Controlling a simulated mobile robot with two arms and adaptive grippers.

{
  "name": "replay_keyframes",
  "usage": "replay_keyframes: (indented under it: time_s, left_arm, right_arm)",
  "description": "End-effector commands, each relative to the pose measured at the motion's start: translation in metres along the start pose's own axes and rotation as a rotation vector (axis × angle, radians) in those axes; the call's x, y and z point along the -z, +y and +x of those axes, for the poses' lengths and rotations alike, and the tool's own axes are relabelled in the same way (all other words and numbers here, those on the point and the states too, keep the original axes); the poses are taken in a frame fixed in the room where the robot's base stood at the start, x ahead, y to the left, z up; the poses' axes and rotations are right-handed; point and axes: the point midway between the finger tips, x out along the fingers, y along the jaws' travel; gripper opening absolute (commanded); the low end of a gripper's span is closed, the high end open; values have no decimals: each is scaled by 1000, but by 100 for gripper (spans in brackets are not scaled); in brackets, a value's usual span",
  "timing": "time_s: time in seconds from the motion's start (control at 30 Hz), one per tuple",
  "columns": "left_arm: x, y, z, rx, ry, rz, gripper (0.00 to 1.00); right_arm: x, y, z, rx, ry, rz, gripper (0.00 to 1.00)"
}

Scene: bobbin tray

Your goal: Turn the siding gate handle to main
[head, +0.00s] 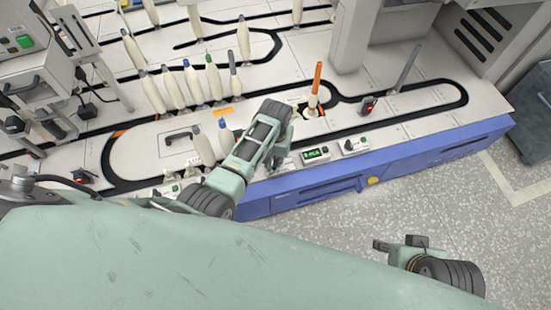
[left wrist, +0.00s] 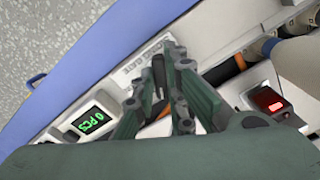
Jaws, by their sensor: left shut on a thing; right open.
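My left gripper (head: 279,163) is over the front of the machine deck, left of the green counter. In the left wrist view its fingers (left wrist: 158,104) are closed around a small dark handle (left wrist: 158,72) beside a printed label ending in GATE (left wrist: 130,65). The fingers cover much of the handle, so which way it points is hard to tell. In the head view my gripper hides the handle. My right gripper (head: 382,246) is open and empty, low over the floor in front of the machine.
The counter (left wrist: 92,119) reads 0 PCS; it also shows in the head view (head: 315,155). A red-lit box (left wrist: 268,101) sits near my left fingers. Several bobbins (head: 213,78) stand on the deck.

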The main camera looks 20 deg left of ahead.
Motion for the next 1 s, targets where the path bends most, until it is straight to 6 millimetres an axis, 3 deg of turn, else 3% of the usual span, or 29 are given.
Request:
replay_keyframes:
  time_s: [0.5,0.7,1.0]
  left_arm:
    - [0,0,-3,1,-1,133,0]
    - [0,0,-4,2,-2,278,0]
    - [0,0,-3,2,-1,540,0]
  right_arm:
    - [7,1,-13,0,4,1,44]
    - [0,-2,49,6,-34,-2,44]
    - [-24,-6,113,12,-69,-8,44]
